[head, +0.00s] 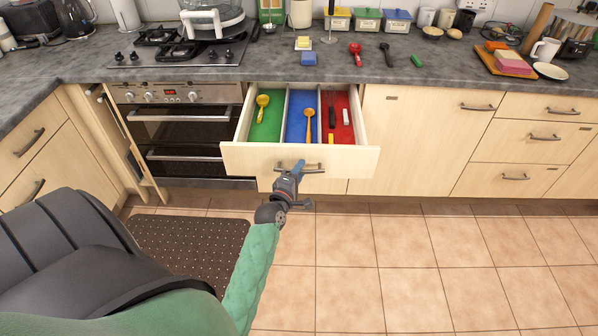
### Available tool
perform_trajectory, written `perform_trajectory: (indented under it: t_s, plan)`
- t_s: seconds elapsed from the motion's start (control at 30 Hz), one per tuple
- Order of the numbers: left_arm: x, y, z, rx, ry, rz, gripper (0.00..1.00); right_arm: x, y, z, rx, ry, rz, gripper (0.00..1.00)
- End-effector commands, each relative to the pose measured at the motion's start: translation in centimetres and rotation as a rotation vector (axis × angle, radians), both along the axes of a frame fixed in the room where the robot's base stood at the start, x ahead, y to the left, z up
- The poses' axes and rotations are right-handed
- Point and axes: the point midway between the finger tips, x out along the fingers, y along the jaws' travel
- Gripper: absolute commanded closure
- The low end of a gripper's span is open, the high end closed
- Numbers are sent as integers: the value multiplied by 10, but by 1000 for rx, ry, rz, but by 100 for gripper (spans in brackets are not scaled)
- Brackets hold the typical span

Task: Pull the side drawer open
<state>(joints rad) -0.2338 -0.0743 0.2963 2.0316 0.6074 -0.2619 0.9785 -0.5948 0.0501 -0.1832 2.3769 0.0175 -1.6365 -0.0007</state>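A light wood drawer (235,158) under the counter, right of the oven, stands pulled out. Inside are green, blue and red compartments. A yellow spoon lies in the green one, a wooden spoon in the blue one, and small dark and white items in the red one. Its metal handle (315,170) is on the front panel. My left gripper (298,168) is at the handle, its fingers overlapping the bar and appearing closed on it; the fingertips are partly hidden. My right gripper is not in view.
The oven (185,127) and hob (180,48) are left of the drawer. A narrow cabinet door (130,145) stands ajar at the left. A dark mat (190,250) lies on the tiled floor. The floor at the right is clear. Utensils and tubs stand on the counter above.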

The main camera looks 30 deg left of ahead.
Motion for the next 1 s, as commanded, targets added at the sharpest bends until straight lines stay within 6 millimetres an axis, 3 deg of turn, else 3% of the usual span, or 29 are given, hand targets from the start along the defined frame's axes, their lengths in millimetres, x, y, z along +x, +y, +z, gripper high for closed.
perform_trajectory:
  t_s: [0.43,1.0]
  plan:
    - [-8,-1,1,1,1,0,64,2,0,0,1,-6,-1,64]
    - [-72,-11,0,1,2,-1,64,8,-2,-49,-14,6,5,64]
